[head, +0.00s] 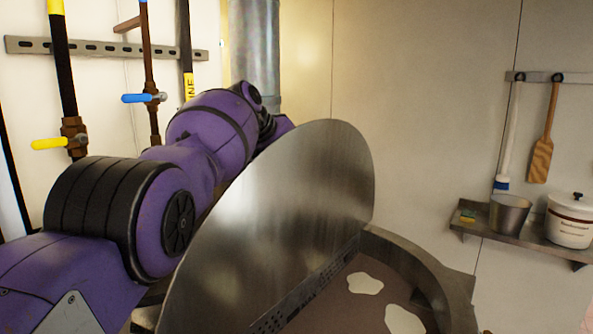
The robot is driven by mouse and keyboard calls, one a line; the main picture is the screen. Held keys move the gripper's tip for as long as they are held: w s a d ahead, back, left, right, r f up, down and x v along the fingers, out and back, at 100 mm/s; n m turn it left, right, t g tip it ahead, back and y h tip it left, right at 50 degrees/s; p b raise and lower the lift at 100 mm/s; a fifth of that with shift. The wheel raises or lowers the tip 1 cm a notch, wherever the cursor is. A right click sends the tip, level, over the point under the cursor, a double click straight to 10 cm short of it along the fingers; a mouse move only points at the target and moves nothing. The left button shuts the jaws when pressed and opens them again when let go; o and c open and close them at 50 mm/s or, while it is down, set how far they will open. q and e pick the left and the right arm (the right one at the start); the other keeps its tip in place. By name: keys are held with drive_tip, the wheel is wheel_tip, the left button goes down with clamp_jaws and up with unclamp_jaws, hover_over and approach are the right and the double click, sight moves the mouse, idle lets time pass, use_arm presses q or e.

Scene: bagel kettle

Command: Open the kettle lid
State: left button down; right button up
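The kettle lid (285,215) is a large half-round sheet of brushed metal. It stands raised and nearly upright along a perforated hinge strip (310,290). To its right the kettle (425,265) is open, showing a brown surface (345,305) with white patches (365,283). My purple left arm comes in from the left and reaches behind the lid. Its far end is hidden by the lid or too hard to make out, so my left gripper does not show. I cannot tell whether that arm touches the lid. My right gripper is not in view.
Pipes with a yellow valve handle (48,143) and a blue one (137,98) run up the left wall. At right a wall shelf (530,237) holds a metal bucket (508,213) and a white pot (570,222). A wooden paddle (542,155) hangs above.

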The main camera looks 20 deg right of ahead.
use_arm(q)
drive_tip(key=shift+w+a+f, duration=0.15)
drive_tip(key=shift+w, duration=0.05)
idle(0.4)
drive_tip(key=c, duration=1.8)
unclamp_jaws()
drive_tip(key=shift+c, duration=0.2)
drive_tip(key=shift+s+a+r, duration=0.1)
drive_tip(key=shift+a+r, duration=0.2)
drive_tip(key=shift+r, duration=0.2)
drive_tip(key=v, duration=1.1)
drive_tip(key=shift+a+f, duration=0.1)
